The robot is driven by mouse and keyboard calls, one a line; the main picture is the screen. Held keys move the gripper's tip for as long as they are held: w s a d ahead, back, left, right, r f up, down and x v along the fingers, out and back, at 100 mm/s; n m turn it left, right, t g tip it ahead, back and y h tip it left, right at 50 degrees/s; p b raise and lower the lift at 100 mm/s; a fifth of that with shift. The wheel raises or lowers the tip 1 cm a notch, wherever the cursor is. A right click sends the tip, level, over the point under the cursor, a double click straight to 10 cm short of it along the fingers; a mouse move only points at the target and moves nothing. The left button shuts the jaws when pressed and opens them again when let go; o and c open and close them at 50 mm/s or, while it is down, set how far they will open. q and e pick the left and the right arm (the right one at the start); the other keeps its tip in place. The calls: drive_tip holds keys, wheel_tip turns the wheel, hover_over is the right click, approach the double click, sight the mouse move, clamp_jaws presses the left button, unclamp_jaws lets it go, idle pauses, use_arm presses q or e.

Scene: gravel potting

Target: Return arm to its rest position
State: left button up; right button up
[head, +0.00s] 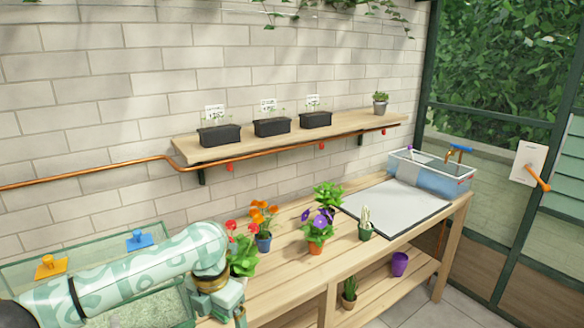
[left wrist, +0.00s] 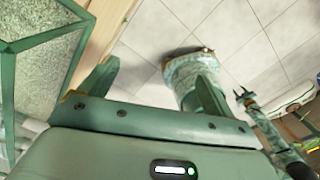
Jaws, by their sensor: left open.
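My left arm comes in from the left in the head view, over the glass-walled gravel tank. Its gripper (head: 228,305) is at the bottom edge, in front of the leafy red-flowered plant (head: 243,258), and is partly cut off. In the left wrist view the left gripper (left wrist: 155,72) is open, with its two fingers wide apart and nothing between them. Behind them is the tiled floor. A small pronged end on a patterned arm, likely my right gripper (left wrist: 244,98), shows at the right of that view, too small to read.
The wooden bench (head: 285,283) holds several potted plants, a grey mat (head: 395,208) and a clear bin (head: 440,178). The gravel tank (head: 90,235) has blue and yellow handled pieces at its rim. A purple pot (head: 399,264) stands on the lower shelf. Black planters (head: 219,135) line the wall shelf.

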use_arm(q)
wheel_tip(320, 180, down, 11)
drive_tip(key=d+n+t+h+p, duration=0.15)
drive_tip(key=n+p, duration=0.25)
drive_tip(key=n, duration=0.8)
drive_tip(key=s+a+f+n+p, duration=0.2)
drive_tip(key=s+a+f+n, duration=0.1)
drive_tip(key=s+f+n, duration=0.5)
drive_tip(key=s+a+f+n+p, duration=0.2)
drive_tip(key=s+a+f+n, duration=0.2)
drive_tip(key=s+f+n, duration=0.45)
drive_tip(key=s+a+f+n+p, duration=0.1)
drive_tip(key=s+f+n, duration=0.2)
drive_tip(key=s, duration=0.7)
drive_tip(key=s+a+f+n+y+p, duration=0.1)
drive_tip(key=s+a+f+n, duration=0.1)
drive_tip(key=s, duration=0.8)
drive_tip(key=s+a+f+n+p, duration=0.1)
drive_tip(key=s+a+f+n, duration=0.1)
drive_tip(key=s, duration=0.8)
drive_tip(key=shift+s+f+n+y+p, duration=0.3)
drive_tip(key=shift+s+f+n+y, duration=0.1)
drive_tip(key=shift+f+n, duration=0.55)
use_arm(e)
wheel_tip(320, 180, up, 12)
drive_tip(key=w, duration=0.2)
drive_tip(key=shift+w, duration=0.2)
